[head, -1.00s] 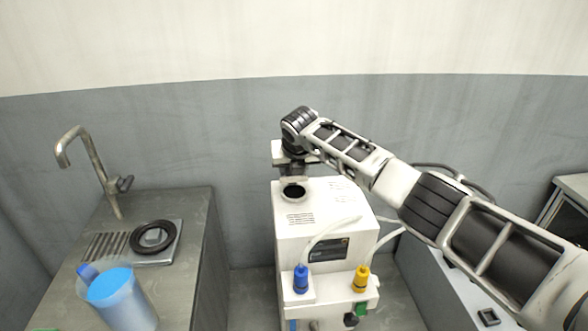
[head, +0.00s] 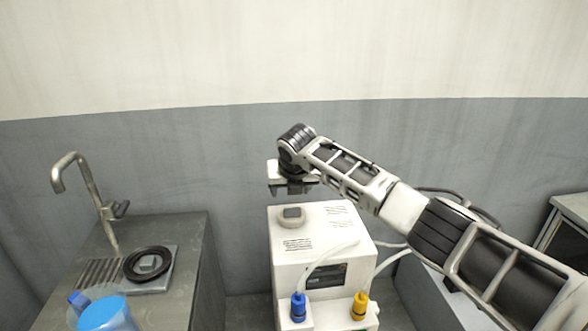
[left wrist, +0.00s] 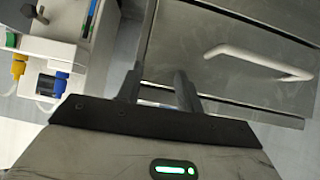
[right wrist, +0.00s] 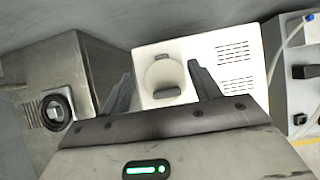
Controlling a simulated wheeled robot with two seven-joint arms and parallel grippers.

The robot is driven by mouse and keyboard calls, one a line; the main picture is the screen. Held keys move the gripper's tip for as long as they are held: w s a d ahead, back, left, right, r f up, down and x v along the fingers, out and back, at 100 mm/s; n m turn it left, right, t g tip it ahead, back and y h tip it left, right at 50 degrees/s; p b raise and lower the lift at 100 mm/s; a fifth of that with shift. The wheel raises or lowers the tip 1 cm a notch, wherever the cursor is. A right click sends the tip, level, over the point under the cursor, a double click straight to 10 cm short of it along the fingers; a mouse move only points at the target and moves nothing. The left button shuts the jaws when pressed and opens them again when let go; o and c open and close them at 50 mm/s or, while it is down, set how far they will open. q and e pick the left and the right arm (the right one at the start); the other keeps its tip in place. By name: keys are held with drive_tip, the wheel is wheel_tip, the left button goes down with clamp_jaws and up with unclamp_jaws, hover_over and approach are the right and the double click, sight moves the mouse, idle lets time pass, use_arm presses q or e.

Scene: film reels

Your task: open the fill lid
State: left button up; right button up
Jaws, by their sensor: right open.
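The white machine (head: 325,245) stands in the middle of the head view. Its round, pale fill lid (head: 292,216) with a grey tab lies over the fill opening on top and looks closed. My right gripper (head: 293,187) is open and empty above the lid, apart from it. In the right wrist view the lid (right wrist: 162,73) and its grey tab show between the spread fingers. My left gripper (left wrist: 158,85) shows only in the left wrist view; its fingers stand apart with nothing between them, over a grey drawer front (left wrist: 240,60).
A counter (head: 180,245) at left holds a tap (head: 95,195), a black ring (head: 148,263) and a jug of blue liquid (head: 104,315). Blue (head: 298,306) and yellow (head: 359,305) connectors with pale hoses are at the machine's front.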

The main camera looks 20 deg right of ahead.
drive_tip(key=v, duration=1.3)
drive_tip(key=shift+s+b, duration=0.15)
drive_tip(key=shift+b, duration=0.3)
drive_tip(key=shift+r, duration=0.1)
